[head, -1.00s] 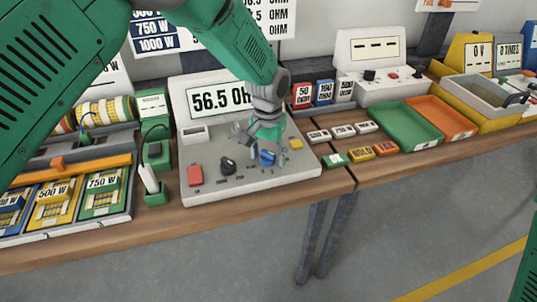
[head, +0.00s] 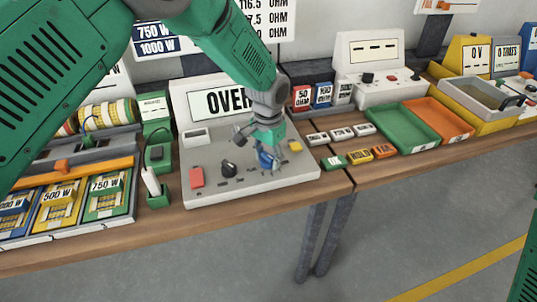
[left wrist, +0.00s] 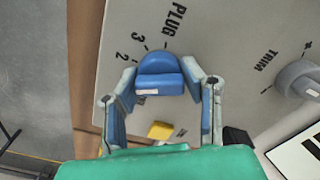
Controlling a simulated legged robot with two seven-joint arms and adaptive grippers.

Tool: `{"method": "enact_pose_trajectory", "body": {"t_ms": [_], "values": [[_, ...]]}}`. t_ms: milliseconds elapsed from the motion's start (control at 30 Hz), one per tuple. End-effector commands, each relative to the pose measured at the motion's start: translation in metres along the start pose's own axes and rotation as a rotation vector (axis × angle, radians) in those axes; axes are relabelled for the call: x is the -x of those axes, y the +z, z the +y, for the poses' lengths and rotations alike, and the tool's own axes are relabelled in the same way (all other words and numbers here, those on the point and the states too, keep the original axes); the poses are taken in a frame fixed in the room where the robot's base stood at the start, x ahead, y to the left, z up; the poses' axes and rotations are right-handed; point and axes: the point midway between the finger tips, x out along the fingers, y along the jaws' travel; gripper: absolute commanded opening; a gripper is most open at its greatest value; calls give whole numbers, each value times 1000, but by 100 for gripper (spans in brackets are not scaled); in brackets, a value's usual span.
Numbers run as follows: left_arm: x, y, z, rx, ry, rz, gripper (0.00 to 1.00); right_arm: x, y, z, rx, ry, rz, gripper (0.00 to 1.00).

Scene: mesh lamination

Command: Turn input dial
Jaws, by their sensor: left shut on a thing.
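The blue input dial (head: 266,161) sits on the sloped light grey panel of the meter (head: 240,192), right of the black knob. My left gripper (head: 268,152) reaches down over it and partly hides it. In the left wrist view the blue dial (left wrist: 159,73) lies between the two fingertips of my left gripper (left wrist: 165,78), which is shut on it. Marks "2", "3" and "PLUG" are printed beside the dial. The meter's display (head: 222,103) reads "OVER", its right end hidden by my arm. My right gripper is out of view.
On the panel are a red button (head: 196,177), a black knob (head: 228,168) and a yellow button (head: 295,146). A grey knob (left wrist: 300,79) shows near "TRIM" in the wrist view. Small labelled blocks and a green tray (head: 406,127) stand to the right.

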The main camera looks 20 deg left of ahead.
Motion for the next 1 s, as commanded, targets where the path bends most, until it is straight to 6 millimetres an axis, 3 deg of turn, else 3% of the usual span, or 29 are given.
{"method": "enact_pose_trajectory", "body": {"t_ms": [500, 1000], "values": [[1, -1, 0, -342, 0, 2, 7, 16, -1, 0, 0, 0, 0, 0], [1, -1, -1, -416, -2, 3, 7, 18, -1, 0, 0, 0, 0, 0]]}}
